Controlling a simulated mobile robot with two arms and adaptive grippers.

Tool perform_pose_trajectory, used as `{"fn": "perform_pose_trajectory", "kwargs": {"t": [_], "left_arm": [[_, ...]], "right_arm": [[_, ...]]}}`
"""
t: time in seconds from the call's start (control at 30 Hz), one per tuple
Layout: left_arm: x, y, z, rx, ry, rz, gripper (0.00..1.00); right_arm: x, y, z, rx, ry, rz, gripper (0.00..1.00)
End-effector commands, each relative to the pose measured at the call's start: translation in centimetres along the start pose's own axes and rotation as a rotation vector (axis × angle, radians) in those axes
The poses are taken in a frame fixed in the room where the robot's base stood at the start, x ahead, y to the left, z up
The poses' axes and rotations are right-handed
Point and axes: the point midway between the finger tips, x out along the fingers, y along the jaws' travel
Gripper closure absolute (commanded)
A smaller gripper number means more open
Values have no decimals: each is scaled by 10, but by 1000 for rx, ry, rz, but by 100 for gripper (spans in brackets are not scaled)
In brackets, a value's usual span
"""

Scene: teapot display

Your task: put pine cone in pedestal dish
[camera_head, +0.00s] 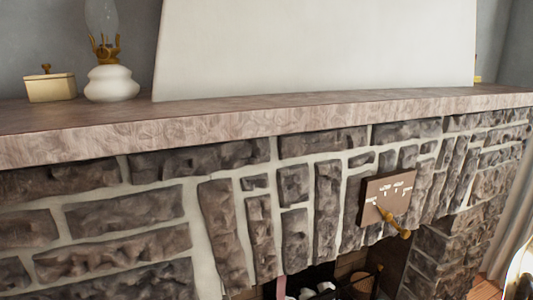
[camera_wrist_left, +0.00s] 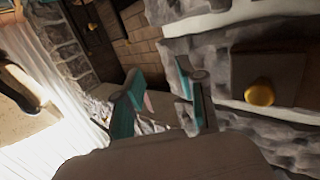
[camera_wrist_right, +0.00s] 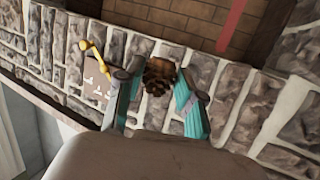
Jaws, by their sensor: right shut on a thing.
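The brown pine cone (camera_wrist_right: 160,78) is between the fingertips of my right gripper (camera_wrist_right: 158,70) in the right wrist view. That gripper is shut on it and holds it in front of the stone fireplace wall. My left gripper (camera_wrist_left: 160,72) shows in the left wrist view with its two teal fingers apart and nothing between them. Neither gripper shows in the head view. I cannot make out a pedestal dish in any view.
A stone mantel shelf (camera_head: 260,122) crosses the head view. A cream box (camera_head: 50,87) and an oil lamp (camera_head: 112,83) stand at its left; its middle is clear. A small plate with a brass handle (camera_head: 391,198) sticks out from the stone wall below.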

Motion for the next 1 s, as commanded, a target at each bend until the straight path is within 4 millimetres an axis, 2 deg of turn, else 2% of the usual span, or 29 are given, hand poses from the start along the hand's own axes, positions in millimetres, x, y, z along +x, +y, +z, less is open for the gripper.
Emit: {"fn": "perform_pose_trajectory", "kwargs": {"t": [0.03,0.17,0.27,0.4,0.5,0.63,0.8,0.9,1.0], "left_arm": [[-9,-2,10,0,-82,-3,60],[-36,-5,58,0,-285,-10,60],[-65,-8,91,-1,-437,-16,60],[-113,-11,129,-4,-640,-24,60],[-152,-12,151,-7,-778,-29,60],[-205,-13,172,-12,-947,-34,60],[-274,-13,187,-19,-1148,-40,60],[-308,-12,191,-22,-1241,-43,60],[-334,-12,193,-26,-1309,-45,60]], "right_arm": [[-4,0,-22,0,0,0,76],[-10,0,-48,0,0,0,76],[-14,0,-68,0,0,0,76],[-19,0,-94,0,0,0,76],[-23,0,-112,0,0,0,76],[-27,0,-133,0,0,0,76],[-32,0,-158,0,0,0,76],[-34,0,-168,0,0,0,76],[-36,0,-175,0,0,0,76]]}}
